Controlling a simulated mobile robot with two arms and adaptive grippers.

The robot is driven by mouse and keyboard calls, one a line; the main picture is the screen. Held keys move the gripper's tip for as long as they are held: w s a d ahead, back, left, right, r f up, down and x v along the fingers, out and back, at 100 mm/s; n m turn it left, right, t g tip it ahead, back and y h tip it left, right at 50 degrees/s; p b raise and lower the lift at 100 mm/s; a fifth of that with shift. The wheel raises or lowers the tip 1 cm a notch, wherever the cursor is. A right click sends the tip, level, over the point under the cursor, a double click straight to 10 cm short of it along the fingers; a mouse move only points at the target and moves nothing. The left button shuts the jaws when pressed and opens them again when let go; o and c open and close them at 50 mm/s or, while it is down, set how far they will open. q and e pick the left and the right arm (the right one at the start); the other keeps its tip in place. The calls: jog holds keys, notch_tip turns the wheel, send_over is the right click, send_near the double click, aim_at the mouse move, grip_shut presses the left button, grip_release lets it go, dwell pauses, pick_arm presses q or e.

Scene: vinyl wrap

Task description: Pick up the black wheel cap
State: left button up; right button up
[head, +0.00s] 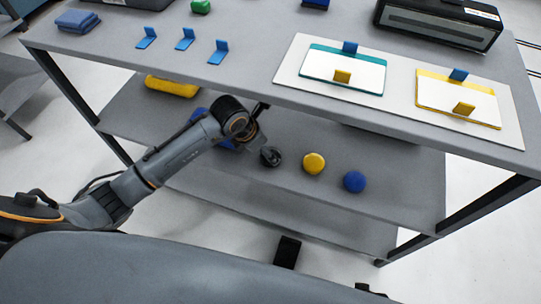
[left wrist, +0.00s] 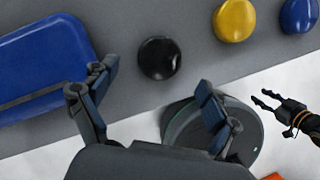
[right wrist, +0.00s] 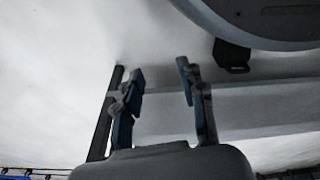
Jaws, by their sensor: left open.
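The black wheel cap (left wrist: 158,58) is a round, glossy disc lying on the grey middle shelf. In the left wrist view it sits just ahead of my left gripper (left wrist: 152,82), whose fingers are spread wide and empty. In the head view the cap (head: 270,157) lies at the end of my left arm, left of the yellow cap (head: 314,163) and the blue cap (head: 354,181). My right gripper (right wrist: 159,70) is open and empty, away from the shelf caps. It also shows at the right of the left wrist view (left wrist: 280,104).
A blue item (left wrist: 45,72) lies left of the black cap on the shelf. A yellow item (head: 172,86) is farther left. The upper tabletop (head: 250,90) overhangs the shelf, with blue holders and two framed cards. The shelf's front edge is close.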

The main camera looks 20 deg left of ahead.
aim_at(263, 161)
pick_arm(q)
jog(key=x, duration=0.5)
jog(key=shift+b, duration=0.4)
pick_arm(e)
jog(key=w+r, duration=0.1)
jog(key=r, duration=0.1)
jog(key=shift+w+a+r, duration=0.1)
jog(key=shift+w+r, duration=0.25)
jog(key=shift+w, duration=0.05)
pick_arm(q)
jog(key=shift+c, duration=0.2)
jog(key=shift+a, duration=0.1)
jog(key=c, duration=1.1)
